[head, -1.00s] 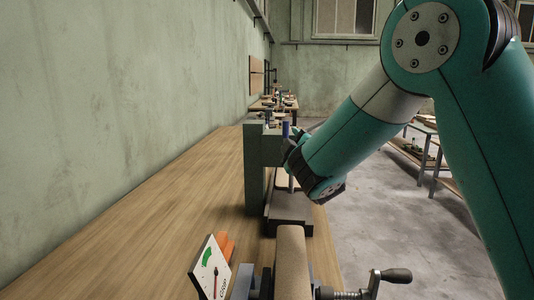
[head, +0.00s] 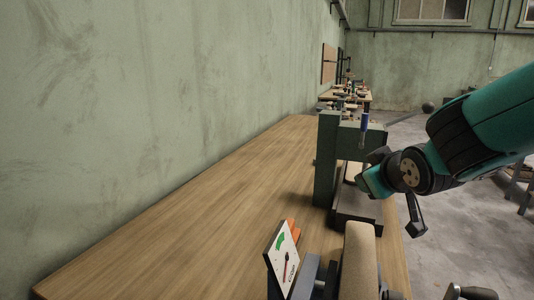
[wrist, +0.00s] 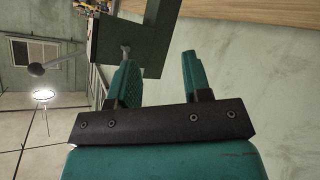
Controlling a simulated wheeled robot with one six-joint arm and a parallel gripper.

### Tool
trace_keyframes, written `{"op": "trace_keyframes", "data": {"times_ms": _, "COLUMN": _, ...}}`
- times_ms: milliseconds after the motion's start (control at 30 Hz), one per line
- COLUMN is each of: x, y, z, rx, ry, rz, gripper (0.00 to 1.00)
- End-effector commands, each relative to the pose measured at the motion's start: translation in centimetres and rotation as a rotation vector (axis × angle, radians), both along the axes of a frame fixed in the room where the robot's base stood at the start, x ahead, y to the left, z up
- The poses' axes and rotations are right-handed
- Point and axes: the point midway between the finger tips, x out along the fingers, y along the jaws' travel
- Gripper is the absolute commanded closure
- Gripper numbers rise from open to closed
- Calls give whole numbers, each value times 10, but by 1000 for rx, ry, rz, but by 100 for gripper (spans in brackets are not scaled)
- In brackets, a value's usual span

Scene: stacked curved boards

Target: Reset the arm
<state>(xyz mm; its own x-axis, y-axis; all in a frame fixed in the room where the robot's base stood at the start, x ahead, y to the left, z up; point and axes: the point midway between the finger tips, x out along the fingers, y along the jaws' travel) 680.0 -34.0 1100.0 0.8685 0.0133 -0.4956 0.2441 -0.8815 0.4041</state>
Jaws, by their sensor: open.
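My gripper (head: 366,174) is at the end of my teal arm, at the right of the head view beside a dark green press (head: 327,160). In the wrist view, my gripper (wrist: 160,70) has its two teal fingers spread apart with nothing between them. The press (wrist: 148,45) shows beyond the fingertips there. In the head view, the gripper and wrist hide part of the press's right side. Whether a finger touches the press is hard to tell.
A curved tan piece (head: 358,265) lies at the near edge of the wooden bench (head: 200,230). A gauge card (head: 282,256) stands beside it. The press's ball-ended lever (head: 428,107) sticks out right. The left bench top is clear; a green wall (head: 150,100) borders it.

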Motion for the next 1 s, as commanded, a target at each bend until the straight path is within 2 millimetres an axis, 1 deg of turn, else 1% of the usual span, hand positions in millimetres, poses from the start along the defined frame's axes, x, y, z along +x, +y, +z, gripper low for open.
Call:
{"op": "trace_keyframes", "data": {"times_ms": 33, "x": -22, "y": 11, "z": 1, "rx": 66, "ry": 93, "rz": 17, "gripper": 55}}
{"op": "trace_keyframes", "data": {"times_ms": 67, "x": -36, "y": 18, "z": -2, "rx": 103, "ry": 159, "rz": 29, "gripper": 55}}
{"op": "trace_keyframes", "data": {"times_ms": 100, "x": -57, "y": 28, "z": -6, "rx": 149, "ry": 245, "rz": 49, "gripper": 55}}
{"op": "trace_keyframes", "data": {"times_ms": 133, "x": -73, "y": 35, "z": -8, "rx": 180, "ry": 312, "rz": 66, "gripper": 55}}
{"op": "trace_keyframes", "data": {"times_ms": 167, "x": -90, "y": 42, "z": -9, "rx": 206, "ry": 379, "rz": 83, "gripper": 55}}
{"op": "trace_keyframes", "data": {"times_ms": 200, "x": -114, "y": 51, "z": -10, "rx": 235, "ry": 466, "rz": 108, "gripper": 55}}
{"op": "trace_keyframes", "data": {"times_ms": 267, "x": -150, "y": 63, "z": -11, "rx": 267, "ry": 593, "rz": 147, "gripper": 55}}
{"op": "trace_keyframes", "data": {"times_ms": 300, "x": -172, "y": 68, "z": -10, "rx": 278, "ry": 668, "rz": 171, "gripper": 55}}
{"op": "trace_keyframes", "data": {"times_ms": 400, "x": -220, "y": 77, "z": -7, "rx": 283, "ry": 827, "rz": 226, "gripper": 55}}
{"op": "trace_keyframes", "data": {"times_ms": 500, "x": -255, "y": 80, "z": -4, "rx": 271, "ry": 935, "rz": 266, "gripper": 55}}
{"op": "trace_keyframes", "data": {"times_ms": 600, "x": -274, "y": 80, "z": -2, "rx": 257, "ry": 995, "rz": 290, "gripper": 55}}
{"op": "trace_keyframes", "data": {"times_ms": 667, "x": -279, "y": 80, "z": -2, "rx": 253, "ry": 1012, "rz": 295, "gripper": 55}}
{"op": "trace_keyframes", "data": {"times_ms": 1000, "x": -280, "y": 80, "z": -3, "rx": 252, "ry": 1018, "rz": 297, "gripper": 55}}
